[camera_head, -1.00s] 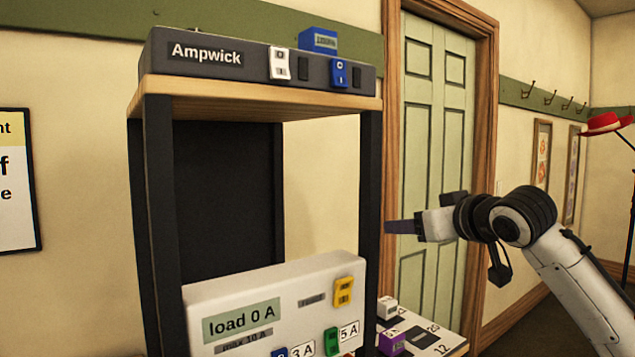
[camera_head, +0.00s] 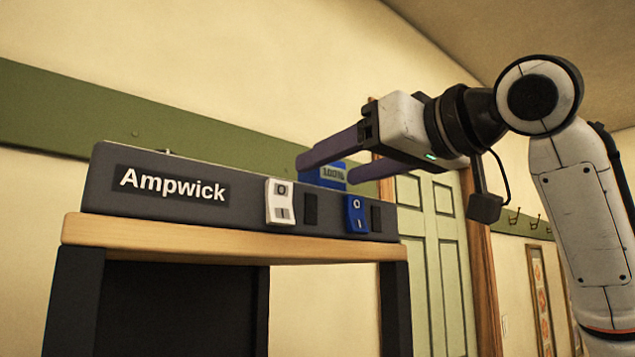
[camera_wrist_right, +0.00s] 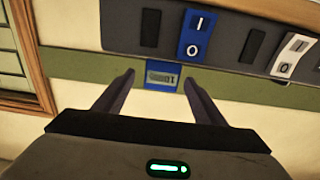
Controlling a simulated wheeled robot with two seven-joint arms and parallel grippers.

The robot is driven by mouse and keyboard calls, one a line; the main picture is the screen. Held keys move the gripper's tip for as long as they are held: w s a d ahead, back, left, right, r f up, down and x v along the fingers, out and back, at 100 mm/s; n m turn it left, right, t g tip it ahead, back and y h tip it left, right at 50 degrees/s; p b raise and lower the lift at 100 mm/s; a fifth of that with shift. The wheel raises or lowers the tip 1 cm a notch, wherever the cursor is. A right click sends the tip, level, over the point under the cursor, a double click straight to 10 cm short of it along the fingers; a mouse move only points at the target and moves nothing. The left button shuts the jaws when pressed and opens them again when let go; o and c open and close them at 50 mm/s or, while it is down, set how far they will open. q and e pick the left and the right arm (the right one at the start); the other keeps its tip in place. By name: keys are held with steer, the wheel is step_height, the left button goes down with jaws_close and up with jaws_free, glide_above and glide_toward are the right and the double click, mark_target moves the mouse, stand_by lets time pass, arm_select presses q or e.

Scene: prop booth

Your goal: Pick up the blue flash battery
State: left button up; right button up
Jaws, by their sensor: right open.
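The blue flash battery (camera_head: 323,177) is a small blue block with a grey label, on top of the dark Ampwick unit near its right end. My right gripper (camera_head: 322,161) is open, its two purple fingers reaching in from the right at the battery's height and partly covering it. In the right wrist view the battery (camera_wrist_right: 162,76) shows between and beyond the two open fingertips (camera_wrist_right: 160,80). I cannot tell whether either finger touches it. My left gripper is not in view.
The Ampwick unit (camera_head: 240,212) carries a white switch (camera_head: 280,201) and a blue switch (camera_head: 355,214) on its front. It sits on a wooden shelf (camera_head: 230,240) with dark posts. A green door (camera_head: 440,260) stands behind at the right.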

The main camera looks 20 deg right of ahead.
mark_target(306, 177)
steer(key=shift+x, duration=1.2)
steer(key=shift+w+a+p, duration=0.1)
steer(key=shift+w+p, duration=0.15)
steer(key=shift+p, duration=0.05)
steer(key=p+x, duration=0.1)
steer(key=x, duration=0.3)
steer(key=shift+w+a+p, duration=0.15)
steer(key=shift+a+p, duration=0.05)
steer(key=shift+p, duration=0.2)
steer(key=shift+w, duration=0.3)
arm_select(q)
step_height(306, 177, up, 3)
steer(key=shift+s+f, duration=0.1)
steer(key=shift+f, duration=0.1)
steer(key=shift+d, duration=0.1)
arm_select(e)
steer(key=shift+c, duration=0.4)
steer(key=c, duration=1.1)
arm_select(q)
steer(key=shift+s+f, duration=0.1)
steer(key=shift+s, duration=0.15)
arm_select(e)
steer(key=shift+s, duration=0.1)
steer(key=shift+c, duration=1)
steer(key=shift+r, duration=0.1)
